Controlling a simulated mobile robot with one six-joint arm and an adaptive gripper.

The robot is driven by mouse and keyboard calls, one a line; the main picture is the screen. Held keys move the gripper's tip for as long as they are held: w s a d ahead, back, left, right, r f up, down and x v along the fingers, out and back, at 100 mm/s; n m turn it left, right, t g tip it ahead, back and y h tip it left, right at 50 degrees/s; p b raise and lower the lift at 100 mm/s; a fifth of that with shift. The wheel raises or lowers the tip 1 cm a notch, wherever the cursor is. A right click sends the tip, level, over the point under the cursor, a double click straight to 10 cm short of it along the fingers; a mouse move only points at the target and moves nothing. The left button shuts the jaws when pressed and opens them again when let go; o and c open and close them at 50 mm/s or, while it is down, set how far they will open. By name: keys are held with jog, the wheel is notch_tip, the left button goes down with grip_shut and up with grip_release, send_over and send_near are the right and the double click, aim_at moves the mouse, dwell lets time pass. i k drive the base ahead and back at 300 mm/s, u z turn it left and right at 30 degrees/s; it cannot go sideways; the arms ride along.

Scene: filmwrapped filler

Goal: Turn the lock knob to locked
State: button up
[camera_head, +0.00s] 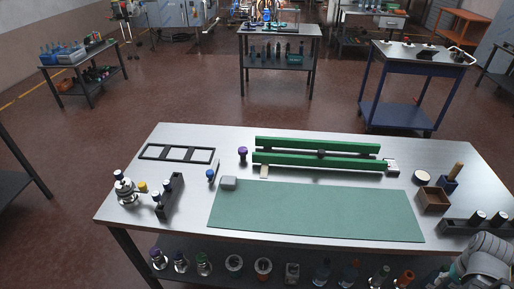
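Two long parallel green rails (290,161) lie on the metal workbench (120,213), toward its back. A small dark knob-like part (321,153) sits at about the middle of the front rail, and a small white block (392,166) is at the rails' right end. I cannot tell which of these is the lock knob, nor how it is turned. Part of my grey arm shows at the lower right corner, over the bench's front right. My gripper's fingertips do not show.
A green mat (315,212) covers the bench front. Left are a three-window frame (178,144), a dark rack (172,200) and a stacked metal piece (124,190). A purple-topped piece (242,153) stands by the rails. Right are a wooden box (433,203) and a dark rack (465,225).

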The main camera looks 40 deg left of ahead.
aim_at(242, 151)
jog(key=z, duration=1.05)
jog(key=k, duration=1.15)
jog(key=u, duration=2.05)
